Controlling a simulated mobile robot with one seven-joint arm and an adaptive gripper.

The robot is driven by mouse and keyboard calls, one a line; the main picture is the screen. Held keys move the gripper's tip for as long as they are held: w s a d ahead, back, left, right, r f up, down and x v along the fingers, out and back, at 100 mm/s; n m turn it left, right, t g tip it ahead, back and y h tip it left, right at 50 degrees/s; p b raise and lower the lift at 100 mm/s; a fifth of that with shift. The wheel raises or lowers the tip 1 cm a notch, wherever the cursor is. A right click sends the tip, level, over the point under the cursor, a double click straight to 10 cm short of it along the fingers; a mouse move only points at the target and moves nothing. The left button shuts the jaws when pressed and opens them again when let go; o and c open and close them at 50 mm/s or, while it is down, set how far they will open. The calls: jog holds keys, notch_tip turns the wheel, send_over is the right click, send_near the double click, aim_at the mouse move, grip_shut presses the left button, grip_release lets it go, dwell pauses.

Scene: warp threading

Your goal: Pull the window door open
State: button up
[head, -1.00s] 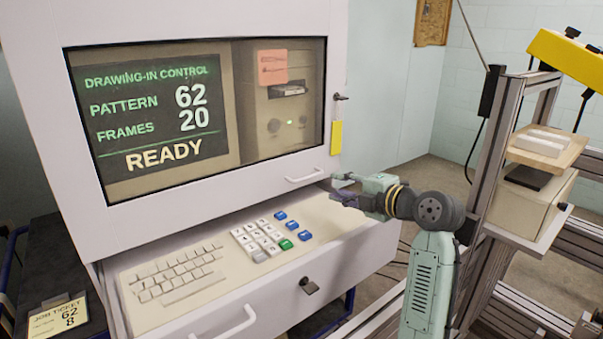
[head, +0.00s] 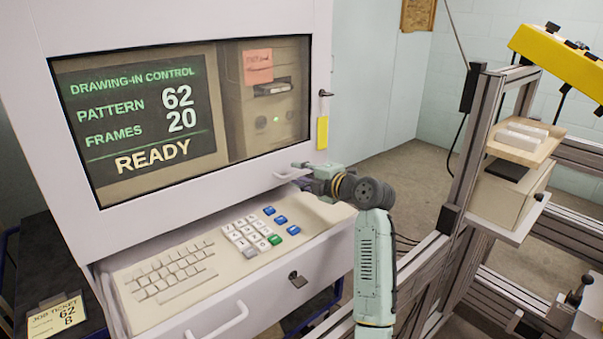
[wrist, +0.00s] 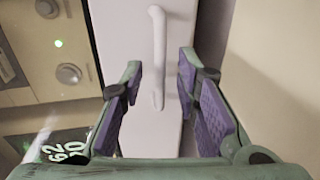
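The window door (head: 215,205) is a pale frame around a glass pane on the cabinet front, and it looks closed. Its white bar handle (head: 288,174) is on the lower rail, near the right corner. My gripper (head: 304,175) is at the right end of this handle in the head view. In the wrist view the handle (wrist: 158,50) runs up between the two purple-padded fingers of my gripper (wrist: 160,72). The fingers are open, with a visible gap on both sides of the handle.
Below the door, an extended drawer holds a keyboard (head: 170,275) and keypad (head: 247,234). A latch knob (head: 325,93) and yellow tag (head: 322,132) are at the door's right side. An aluminium frame (head: 470,150) with shelves stands to the right. Floor between is open.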

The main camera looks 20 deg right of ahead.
jog(key=shift+c, duration=0.5)
grip_shut()
dwell(0.3)
